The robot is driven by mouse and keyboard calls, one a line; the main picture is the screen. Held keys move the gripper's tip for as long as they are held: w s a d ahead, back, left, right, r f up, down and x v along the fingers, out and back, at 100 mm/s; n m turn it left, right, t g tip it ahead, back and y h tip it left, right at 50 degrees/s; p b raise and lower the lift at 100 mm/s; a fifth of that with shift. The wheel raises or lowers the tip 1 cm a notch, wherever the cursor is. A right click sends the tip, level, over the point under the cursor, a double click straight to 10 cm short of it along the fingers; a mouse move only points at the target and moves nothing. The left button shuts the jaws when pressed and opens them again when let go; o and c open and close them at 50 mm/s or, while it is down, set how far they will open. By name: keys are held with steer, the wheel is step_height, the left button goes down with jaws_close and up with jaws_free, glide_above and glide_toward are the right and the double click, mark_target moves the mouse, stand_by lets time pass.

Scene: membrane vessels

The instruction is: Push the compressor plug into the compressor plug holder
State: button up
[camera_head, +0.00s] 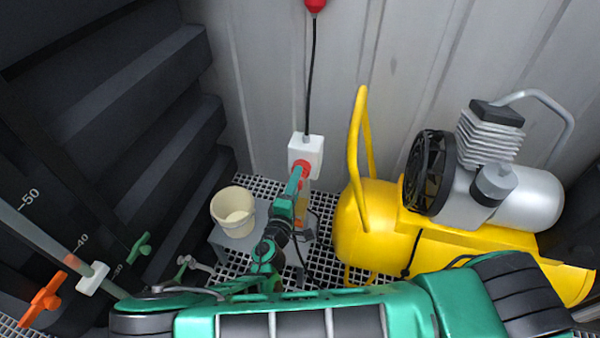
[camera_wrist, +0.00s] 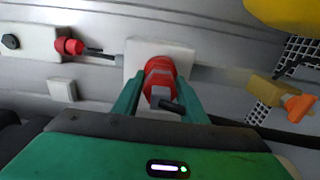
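The compressor plug (camera_wrist: 160,88), red with a grey rear part, lies between the two fingers of my gripper (camera_wrist: 161,80) in the wrist view. The fingers appear to touch its red sides. The plug holder is a white wall box (camera_wrist: 170,47), right behind the plug. The plug faces the box and seems to meet it; how deep it sits is hidden. In the head view my gripper (camera_head: 297,176) is at the lower part of the white box (camera_head: 312,150), with red (camera_head: 302,167) showing at its tip.
A yellow compressor (camera_head: 375,235) stands close on the right. A cream bucket (camera_head: 232,208) stands to the left. A black cable (camera_head: 311,80) runs up the wall from the box to a red connector (camera_head: 315,5). In the wrist view a black cable (camera_wrist: 255,128) trails to the right.

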steer(key=c, duration=0.6)
steer(key=shift+o, duration=0.2)
steer(key=shift+v, duration=2.95)
steer(key=shift+s, duration=0.1)
